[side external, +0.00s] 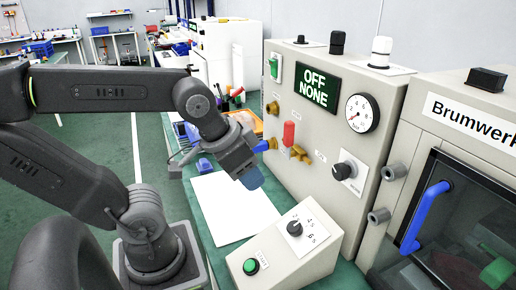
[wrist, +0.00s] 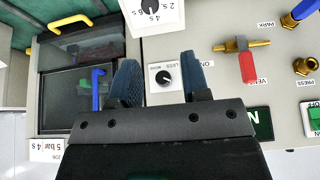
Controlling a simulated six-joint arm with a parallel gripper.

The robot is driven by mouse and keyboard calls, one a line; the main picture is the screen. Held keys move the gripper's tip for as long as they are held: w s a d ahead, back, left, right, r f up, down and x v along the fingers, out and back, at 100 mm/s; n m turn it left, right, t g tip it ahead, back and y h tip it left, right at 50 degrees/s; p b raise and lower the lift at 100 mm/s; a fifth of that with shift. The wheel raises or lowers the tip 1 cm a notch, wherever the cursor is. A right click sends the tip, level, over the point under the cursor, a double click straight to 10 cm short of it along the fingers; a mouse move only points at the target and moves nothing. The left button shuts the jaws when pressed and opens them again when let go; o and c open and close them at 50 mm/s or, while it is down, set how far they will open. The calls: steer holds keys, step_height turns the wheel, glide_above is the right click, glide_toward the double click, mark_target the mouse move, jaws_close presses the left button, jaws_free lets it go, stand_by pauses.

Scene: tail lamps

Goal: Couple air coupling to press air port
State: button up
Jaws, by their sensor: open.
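The air coupling (wrist: 302,10) is blue and sits on a brass fitting by the PARK label, at the top right of the wrist view. In the side view the coupling (side external: 262,146) sticks out from the panel's lower left. The press air port (wrist: 305,66) is a bare brass fitting by the PRESS label; it also shows at the panel's left in the side view (side external: 272,107). My gripper (side external: 251,178) is open and empty, in front of the panel and below the coupling, apart from both. Its blue fingers also show in the wrist view (wrist: 160,64).
A red-handled brass valve (side external: 289,134) sticks out beside the coupling. A knob (side external: 345,171) and gauge (side external: 362,113) are farther right on the panel. A control box (side external: 285,250) with a green button stands in front. A white sheet (side external: 225,205) lies flat on the green bench.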

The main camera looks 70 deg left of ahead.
steer(key=shift+o, duration=0.4)
steer(key=o, duration=0.3)
step_height(320, 180, up, 11)
steer(key=shift+f, duration=0.2)
steer(key=w+a+r+g, duration=0.2)
steer(key=w+a+r, duration=0.2)
steer(key=w+a, duration=0.25)
steer(key=g, duration=0.4)
glide_above(261, 146)
steer(key=s+a, duration=0.2)
step_height(261, 146, down, 18)
steer(key=f, duration=1.3)
steer(key=shift+d+f, duration=0.2)
steer(key=shift+f, duration=0.2)
